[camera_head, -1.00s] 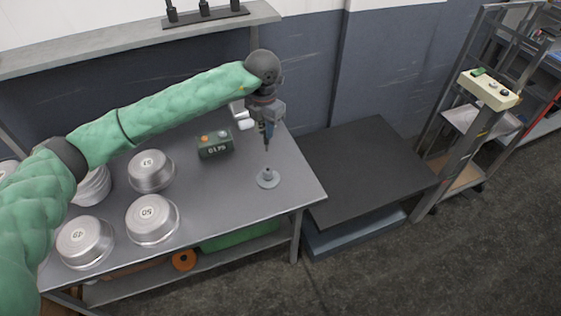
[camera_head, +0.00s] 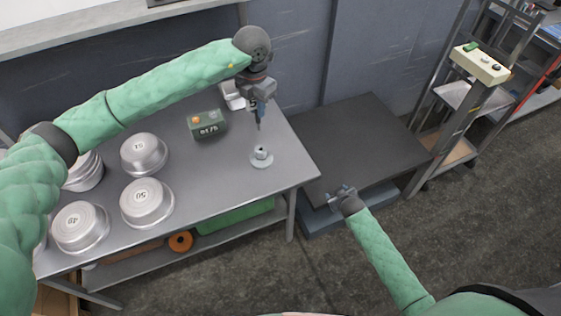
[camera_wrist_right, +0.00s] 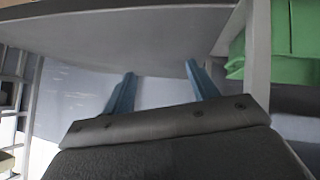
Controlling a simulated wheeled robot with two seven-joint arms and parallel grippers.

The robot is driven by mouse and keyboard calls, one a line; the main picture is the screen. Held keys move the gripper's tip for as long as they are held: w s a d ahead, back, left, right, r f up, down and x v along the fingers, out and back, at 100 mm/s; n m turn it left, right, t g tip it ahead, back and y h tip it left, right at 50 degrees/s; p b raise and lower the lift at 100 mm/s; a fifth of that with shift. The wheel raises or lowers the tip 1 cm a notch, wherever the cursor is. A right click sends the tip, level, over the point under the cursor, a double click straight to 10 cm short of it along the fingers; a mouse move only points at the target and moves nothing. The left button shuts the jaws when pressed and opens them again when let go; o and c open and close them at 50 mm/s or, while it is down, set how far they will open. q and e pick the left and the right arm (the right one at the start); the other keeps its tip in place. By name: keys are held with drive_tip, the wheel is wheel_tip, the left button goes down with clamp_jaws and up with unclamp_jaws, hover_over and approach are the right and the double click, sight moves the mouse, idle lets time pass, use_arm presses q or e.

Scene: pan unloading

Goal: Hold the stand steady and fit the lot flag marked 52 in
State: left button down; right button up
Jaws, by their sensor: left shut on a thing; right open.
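The stand (camera_head: 261,160), a small grey round base with a short upright socket, stands on the table near its right edge. My left gripper (camera_head: 259,112) is above it, pointing down and shut on a thin, dark, upright piece. I take this piece for the lot flag (camera_head: 259,126); its marking cannot be read. Its lower end is above the stand, apart from it as far as I can see. My right gripper (camera_head: 341,193) is open and empty, beyond the table's right edge and lower right of the stand. Its two blue fingers also show apart in the right wrist view (camera_wrist_right: 160,70).
The grey table (camera_head: 215,175) bears upturned round pans, including one marked 50 (camera_head: 147,202), and a green box with a display (camera_head: 208,124). A dark platform (camera_head: 375,140) is right of it. A control box (camera_head: 480,63) stands farther right. The table around the stand is clear.

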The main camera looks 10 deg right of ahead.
drive_tip(key=w+a+r+n+t+y, duration=0.15)
drive_tip(key=w+r, duration=0.35)
drive_tip(key=r, duration=0.8)
drive_tip(key=w+a+r+n+t, duration=0.1)
drive_tip(key=w+a+r+t, duration=0.3)
drive_tip(key=r, duration=0.9)
drive_tip(key=g+y, duration=0.4)
drive_tip(key=y, duration=0.1)
approach(260, 149)
drive_tip(key=shift+m, duration=0.45)
drive_tip(key=x, duration=0.9)
drive_tip(key=shift+w+a, duration=0.15)
drive_tip(key=shift+a, duration=0.05)
drive_tip(key=shift+c, duration=0.2)
drive_tip(key=c, duration=1.1)
use_arm(q)
drive_tip(key=shift+f, duration=2.15)
